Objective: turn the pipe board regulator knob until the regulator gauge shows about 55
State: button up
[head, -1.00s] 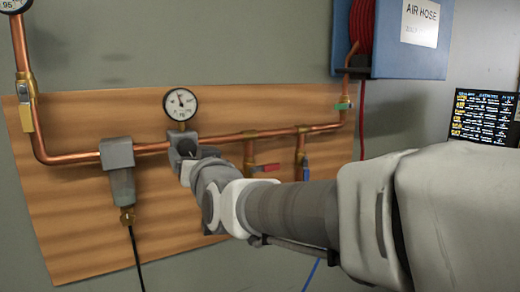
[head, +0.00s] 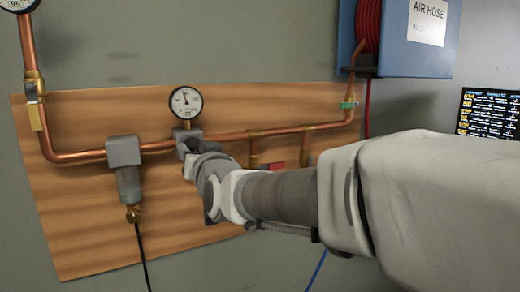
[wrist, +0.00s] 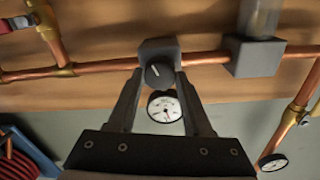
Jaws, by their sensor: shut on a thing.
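The regulator block (head: 187,136) sits on the copper pipe of the wooden pipe board (head: 80,232). Its round dark knob with a light mark (wrist: 157,73) shows in the wrist view. My gripper (wrist: 159,78) has one finger on each side of the knob and is shut on it. In the head view my gripper (head: 190,148) hides the knob. The round white regulator gauge (head: 186,102) stands just above the block; its needle points nearly straight up, a little left. The gauge also shows upside down between my fingers in the wrist view (wrist: 164,107); its numbers are too small to read.
A grey filter (head: 126,165) hangs left of the regulator. Valves, one with a red handle (head: 277,164), are right of it, partly behind my arm. A blue hose-reel box (head: 418,45) is at the upper right. Another gauge (head: 18,4) is cut off at upper left.

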grip_shut()
jog(key=shift+n+b, duration=0.3)
jog(key=shift+n, duration=0.1)
jog(key=shift+f+n+b, duration=0.1)
jog(key=shift+n+b, duration=0.3)
jog(key=shift+n, duration=0.2)
jog(key=shift+n+b, duration=0.85)
jog(key=shift+n, duration=1.45)
jog(key=o, duration=1.2)
grip_release()
